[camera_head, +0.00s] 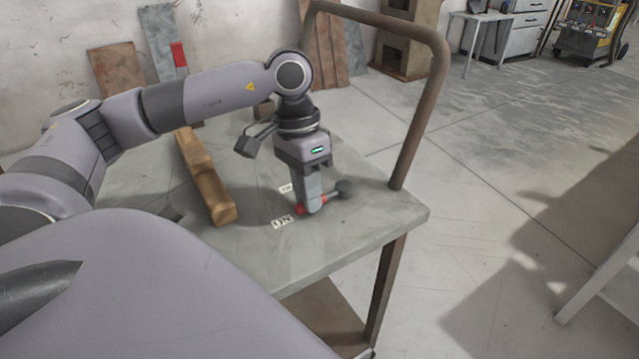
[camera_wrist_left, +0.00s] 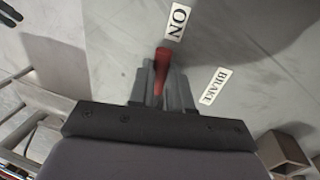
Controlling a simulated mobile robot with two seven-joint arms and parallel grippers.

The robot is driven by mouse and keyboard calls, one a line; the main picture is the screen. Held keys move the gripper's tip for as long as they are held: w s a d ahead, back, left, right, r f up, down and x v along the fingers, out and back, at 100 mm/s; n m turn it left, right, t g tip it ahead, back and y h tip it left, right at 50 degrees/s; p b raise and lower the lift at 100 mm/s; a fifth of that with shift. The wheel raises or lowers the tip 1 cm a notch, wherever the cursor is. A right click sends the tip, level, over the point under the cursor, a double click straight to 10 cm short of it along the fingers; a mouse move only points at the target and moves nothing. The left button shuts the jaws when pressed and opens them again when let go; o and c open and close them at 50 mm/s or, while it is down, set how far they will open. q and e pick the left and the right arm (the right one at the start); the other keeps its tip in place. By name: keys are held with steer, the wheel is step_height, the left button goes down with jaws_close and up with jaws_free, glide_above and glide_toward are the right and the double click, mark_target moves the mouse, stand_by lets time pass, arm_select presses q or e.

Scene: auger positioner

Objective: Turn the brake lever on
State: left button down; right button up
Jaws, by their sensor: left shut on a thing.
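The brake lever is red (camera_head: 301,210) and sits low on the grey table top, beside the white "ON" label (camera_head: 283,222). My left gripper (camera_head: 313,208) points down from above and is shut on the lever. In the left wrist view the red lever (camera_wrist_left: 162,58) stands out between the two grey fingers (camera_wrist_left: 163,85), with its tip close to the "ON" label (camera_wrist_left: 177,22). A dark round knob (camera_head: 344,187) shows just right of the fingers in the head view. The lever's base is hidden by the gripper.
The table (camera_head: 345,235) has a tall brown rail (camera_head: 420,110) at its right side. A wooden beam (camera_head: 205,180) lies left of the gripper. Boards (camera_head: 117,70) lean against the wall behind. The table's front right corner is clear.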

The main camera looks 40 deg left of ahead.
arm_select(q)
steer(key=shift+w+a+r+m, duration=0.1)
steer(key=shift+a+m, duration=0.15)
steer(key=shift+m, duration=0.05)
stand_by(0.4)
steer(key=c, duration=1.1)
jaws_free()
steer(key=shift+o, duration=0.2)
step_height(320, 180, up, 7)
steer(key=a+p, duration=0.1)
steer(key=shift+w+a, duration=0.15)
